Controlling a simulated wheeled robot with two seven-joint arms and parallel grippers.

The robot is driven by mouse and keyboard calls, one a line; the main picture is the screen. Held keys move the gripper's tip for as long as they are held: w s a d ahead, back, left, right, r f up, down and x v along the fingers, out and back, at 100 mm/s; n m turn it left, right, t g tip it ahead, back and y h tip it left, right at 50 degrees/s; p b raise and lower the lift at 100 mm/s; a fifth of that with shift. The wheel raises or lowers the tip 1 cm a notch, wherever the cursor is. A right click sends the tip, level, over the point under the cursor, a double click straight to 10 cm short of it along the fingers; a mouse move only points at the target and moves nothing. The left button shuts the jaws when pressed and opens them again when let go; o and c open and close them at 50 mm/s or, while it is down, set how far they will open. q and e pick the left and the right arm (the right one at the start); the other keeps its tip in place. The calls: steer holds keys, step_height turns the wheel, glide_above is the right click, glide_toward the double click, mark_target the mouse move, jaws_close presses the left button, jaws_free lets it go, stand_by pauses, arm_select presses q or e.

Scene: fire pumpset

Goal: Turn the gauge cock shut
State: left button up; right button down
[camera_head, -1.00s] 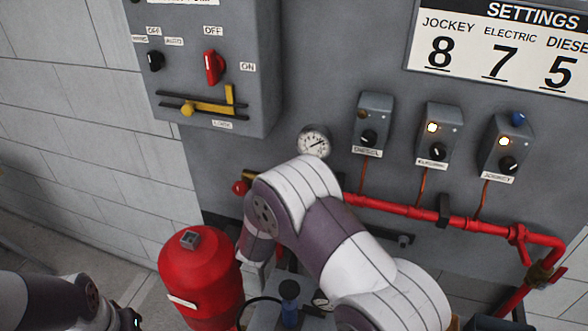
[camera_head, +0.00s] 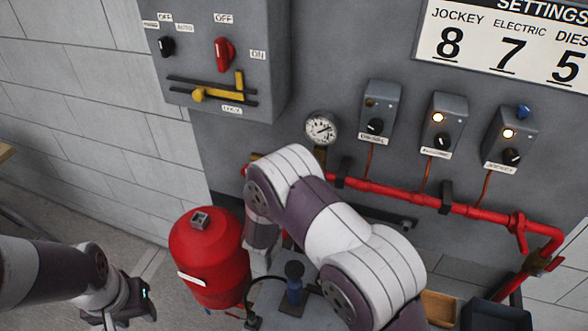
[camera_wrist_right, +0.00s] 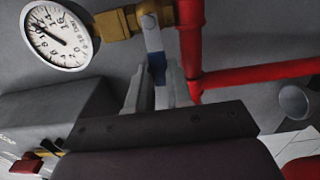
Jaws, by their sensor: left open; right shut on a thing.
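The round white gauge (camera_head: 321,128) is on the grey panel; it shows large in the right wrist view (camera_wrist_right: 60,35). In that view a brass cock (camera_wrist_right: 128,20) sits beside the gauge, against the red pipe. Its lever (camera_wrist_right: 153,36) points down the picture and has a blue grip (camera_wrist_right: 157,66). My right gripper (camera_wrist_right: 157,80) has its fingers either side of the grip and is shut on it. In the head view my right arm hides this gripper and the lever. My left gripper (camera_head: 140,305) is open and empty at the lower left, away from the panel.
A red pipe (camera_head: 400,196) runs along the panel below several small control boxes (camera_head: 440,125). A red tank (camera_head: 208,255) stands between my arms. A switch box (camera_head: 215,60) with a yellow lever is at the upper left. Floor left of the tank is clear.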

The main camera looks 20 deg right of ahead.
steer(key=shift+f, duration=0.2)
steer(key=c, duration=1.1)
jaws_free()
steer(key=shift+c, duration=0.2)
steer(key=shift+o, duration=0.6)
steer(key=shift+a+r, duration=0.1)
steer(key=shift+a, duration=0.05)
steer(key=b+v, duration=0.3)
steer(key=v, duration=0.9)
steer(key=shift+s+a+b, duration=0.2)
steer(key=shift+s+b, duration=0.1)
steer(key=shift+b, duration=0.1)
